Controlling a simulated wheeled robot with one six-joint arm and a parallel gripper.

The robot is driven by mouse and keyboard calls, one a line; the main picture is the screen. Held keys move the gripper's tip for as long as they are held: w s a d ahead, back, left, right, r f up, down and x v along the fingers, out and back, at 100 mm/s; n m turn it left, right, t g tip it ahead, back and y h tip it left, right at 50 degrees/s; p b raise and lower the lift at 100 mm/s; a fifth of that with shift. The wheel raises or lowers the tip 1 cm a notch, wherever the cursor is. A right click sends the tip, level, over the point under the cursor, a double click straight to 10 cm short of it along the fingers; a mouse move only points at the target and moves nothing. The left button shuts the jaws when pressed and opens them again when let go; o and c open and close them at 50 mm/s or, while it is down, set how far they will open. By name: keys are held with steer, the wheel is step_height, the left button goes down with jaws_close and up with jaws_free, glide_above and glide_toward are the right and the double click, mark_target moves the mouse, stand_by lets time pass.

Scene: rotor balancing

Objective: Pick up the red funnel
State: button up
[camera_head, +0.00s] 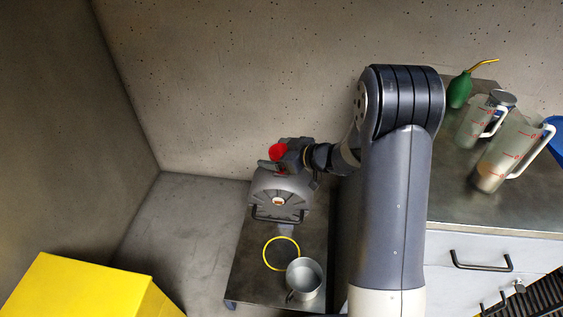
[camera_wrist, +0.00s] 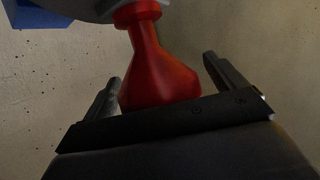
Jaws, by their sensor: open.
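The red funnel (camera_wrist: 160,75) fills the middle of the wrist view, its wide end low and its narrower neck at the top, against a grey part. It stands between the two open fingers of my gripper (camera_wrist: 170,88), with a visible gap on the right side and a narrower one on the left. In the head view the red funnel (camera_head: 278,152) is a small patch at my gripper (camera_head: 272,164), just above the grey rotor machine (camera_head: 280,195). Most of the funnel is hidden there by my wrist.
A low table (camera_head: 245,270) carries the machine, a yellow ring (camera_head: 266,256) and a metal cup (camera_head: 304,278). A counter (camera_head: 460,206) at right holds measuring jugs (camera_head: 502,160) and a green bulb (camera_head: 460,90). A yellow box (camera_head: 80,290) is at lower left. The concrete wall is close behind.

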steer(key=shift+c, duration=0.2)
steer(key=c, duration=1.1)
